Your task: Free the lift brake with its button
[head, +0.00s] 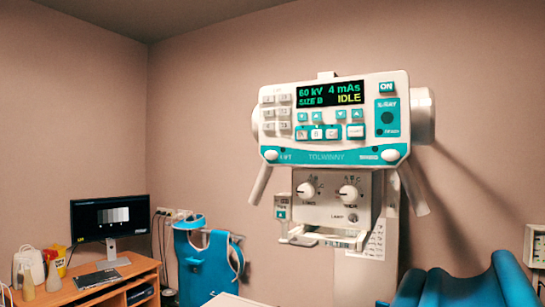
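The X-ray tube head's control panel (335,130) hangs in the middle of the head view, facing me. Its display (330,93) reads 60 kV, 4 mAs, SIZE B and IDLE. In the teal strip along its lower edge, a white oval button (271,155) sits at the left beside a small label that seems to read LIFT. A similar white button (390,155) sits at the right end beside a label too small to read. I cannot tell whether either is pressed. Neither of my grippers is in view.
Two handles (260,185) (413,188) slant down from the panel's sides, with a knobbed collimator box (330,199) between them. A blue padded chair (465,288) is at the lower right. A desk (90,283) with a monitor (110,217) and a blue apron (208,262) are left.

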